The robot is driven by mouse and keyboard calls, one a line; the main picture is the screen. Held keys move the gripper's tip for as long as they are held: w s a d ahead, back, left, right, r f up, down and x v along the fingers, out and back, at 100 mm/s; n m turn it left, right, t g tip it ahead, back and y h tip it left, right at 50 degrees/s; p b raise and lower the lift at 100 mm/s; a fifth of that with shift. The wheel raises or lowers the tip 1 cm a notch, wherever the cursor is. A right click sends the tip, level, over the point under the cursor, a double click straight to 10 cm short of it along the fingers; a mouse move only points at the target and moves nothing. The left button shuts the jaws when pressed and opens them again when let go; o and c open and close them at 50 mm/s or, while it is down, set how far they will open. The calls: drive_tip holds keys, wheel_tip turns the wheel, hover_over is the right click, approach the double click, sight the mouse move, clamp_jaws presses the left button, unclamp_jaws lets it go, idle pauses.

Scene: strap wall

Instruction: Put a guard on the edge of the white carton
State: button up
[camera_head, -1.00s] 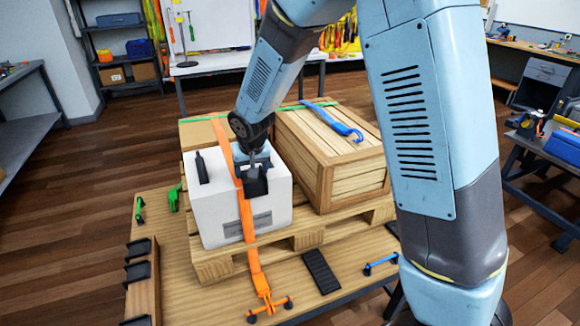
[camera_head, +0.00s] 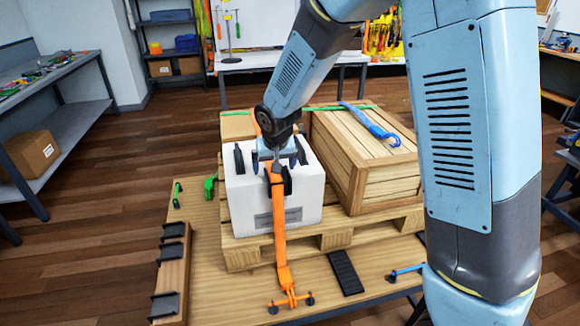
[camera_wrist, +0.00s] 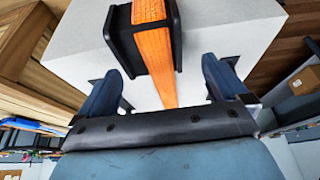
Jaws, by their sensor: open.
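The white carton (camera_head: 255,195) stands on the pallet, with an orange strap (camera_head: 279,238) running over it and down its front. A black guard (camera_head: 287,181) sits at the carton's top front edge at the strap. In the wrist view the guard (camera_wrist: 174,52) has raised sides, and the strap (camera_wrist: 149,45) runs between them; its underside is hidden, so I cannot tell how flush it sits. My gripper (camera_head: 279,157) is open just above and behind the guard. Its blue fingers (camera_wrist: 163,85) stand apart on either side of the strap, clear of the guard.
A wooden crate (camera_head: 362,165) with a blue strap end stands right of the carton. A dark upright piece (camera_head: 240,159) is at the carton's top left. A wooden rack (camera_head: 173,275) with several black guards is at the table's left. A black pad (camera_head: 345,272) lies in front.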

drive_tip(key=w+d+v, duration=0.1)
drive_tip(key=v, duration=1.1)
drive_tip(key=s+d+r+m, duration=0.1)
drive_tip(key=s+d+r, duration=0.2)
drive_tip(key=d+r, duration=0.35)
drive_tip(key=s+d+r+m, duration=0.1)
drive_tip(key=s+d+r, duration=0.1)
drive_tip(key=s+d, duration=0.8)
drive_tip(key=s+d+r+m+t+h, duration=0.1)
drive_tip(key=s+d+r, duration=0.1)
drive_tip(key=s+d, duration=0.8)
drive_tip(key=shift+s, duration=0.15)
